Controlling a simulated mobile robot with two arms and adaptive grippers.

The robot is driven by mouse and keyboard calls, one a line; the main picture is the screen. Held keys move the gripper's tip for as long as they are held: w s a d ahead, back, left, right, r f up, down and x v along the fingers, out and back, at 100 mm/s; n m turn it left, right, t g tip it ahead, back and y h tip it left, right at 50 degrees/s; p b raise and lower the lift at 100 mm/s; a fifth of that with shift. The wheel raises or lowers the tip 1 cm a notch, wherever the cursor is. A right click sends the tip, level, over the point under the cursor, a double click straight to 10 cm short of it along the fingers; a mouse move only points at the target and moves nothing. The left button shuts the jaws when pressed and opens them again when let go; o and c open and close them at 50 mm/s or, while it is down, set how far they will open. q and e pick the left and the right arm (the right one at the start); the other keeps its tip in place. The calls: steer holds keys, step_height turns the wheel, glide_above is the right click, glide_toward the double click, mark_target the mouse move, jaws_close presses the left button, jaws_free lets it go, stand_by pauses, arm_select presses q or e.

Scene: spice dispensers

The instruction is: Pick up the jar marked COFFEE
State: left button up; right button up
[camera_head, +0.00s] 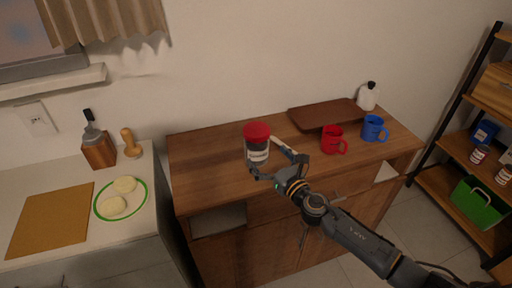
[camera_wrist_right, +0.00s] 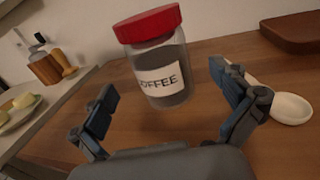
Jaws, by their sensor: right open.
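The COFFEE jar (camera_head: 257,146) is clear with dark contents, a white label and a red lid. It stands upright on the wooden cabinet top (camera_head: 205,165). In the right wrist view the jar (camera_wrist_right: 162,75) stands ahead, and its label reads COFFEE with the first letter partly turned away. My right gripper (camera_head: 270,168) is at the jar's near side. In the right wrist view the right gripper (camera_wrist_right: 165,97) is open, with one finger on each side of the picture and the jar beyond and between them. I see no contact. My left gripper is not in view.
A white spoon (camera_wrist_right: 280,100) lies just right of the jar. A red mug (camera_head: 331,140), a blue mug (camera_head: 373,129), a dark wooden board (camera_head: 310,117) and a white bottle (camera_head: 367,97) stand to the right. The cabinet top left of the jar is clear.

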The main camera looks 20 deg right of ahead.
steer(key=shift+x, duration=3.15)
steer(key=shift+f, duration=0.15)
steer(key=shift+s, duration=0.1)
steer(key=shift+c, duration=0.2)
steer(key=c, duration=1.7)
